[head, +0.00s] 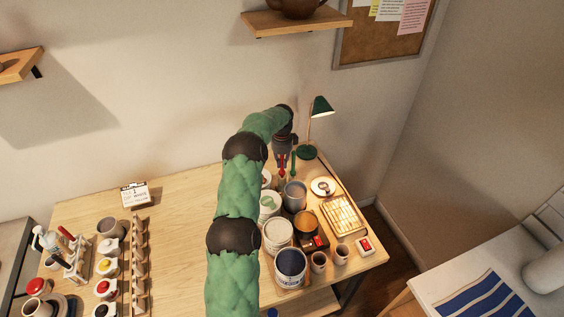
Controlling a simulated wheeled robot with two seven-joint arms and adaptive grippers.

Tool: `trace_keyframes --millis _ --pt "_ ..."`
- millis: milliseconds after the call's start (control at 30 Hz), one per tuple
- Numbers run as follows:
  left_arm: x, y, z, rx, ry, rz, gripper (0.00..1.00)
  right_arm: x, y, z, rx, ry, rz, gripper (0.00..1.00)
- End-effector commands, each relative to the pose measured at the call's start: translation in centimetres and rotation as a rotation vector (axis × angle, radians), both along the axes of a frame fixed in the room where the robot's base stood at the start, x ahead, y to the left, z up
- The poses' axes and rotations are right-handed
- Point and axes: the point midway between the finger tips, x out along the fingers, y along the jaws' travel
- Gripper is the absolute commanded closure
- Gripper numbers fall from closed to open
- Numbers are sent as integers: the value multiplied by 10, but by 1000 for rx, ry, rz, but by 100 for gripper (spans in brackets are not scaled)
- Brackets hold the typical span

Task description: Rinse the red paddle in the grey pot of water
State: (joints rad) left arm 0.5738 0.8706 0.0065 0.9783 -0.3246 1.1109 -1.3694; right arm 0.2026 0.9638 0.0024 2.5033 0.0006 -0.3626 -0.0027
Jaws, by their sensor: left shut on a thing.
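My left gripper (283,160) is at the end of the green arm, over the far right part of the table. It is shut on the red paddle (282,173), of which only a small red part shows below the fingers. The grey pot (295,195) stands just below and slightly right of the paddle, among other pots. I cannot tell whether the paddle's lower end is inside the pot or in front of or behind its rim. My right gripper is not in view.
Several pots crowd around the grey pot, including a white one (278,233), an amber-topped one (306,221) and a blue-filled one (291,266). A green lamp (321,106) stands behind. The table's middle (180,220) is largely clear.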

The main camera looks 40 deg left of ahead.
Motion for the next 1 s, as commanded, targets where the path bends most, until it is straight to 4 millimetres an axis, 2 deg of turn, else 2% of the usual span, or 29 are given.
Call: trace_keyframes --millis 700,1000 --pt "0 0 -16 0 0 0 100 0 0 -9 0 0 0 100" --pt "0 0 -17 0 0 0 100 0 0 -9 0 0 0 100"
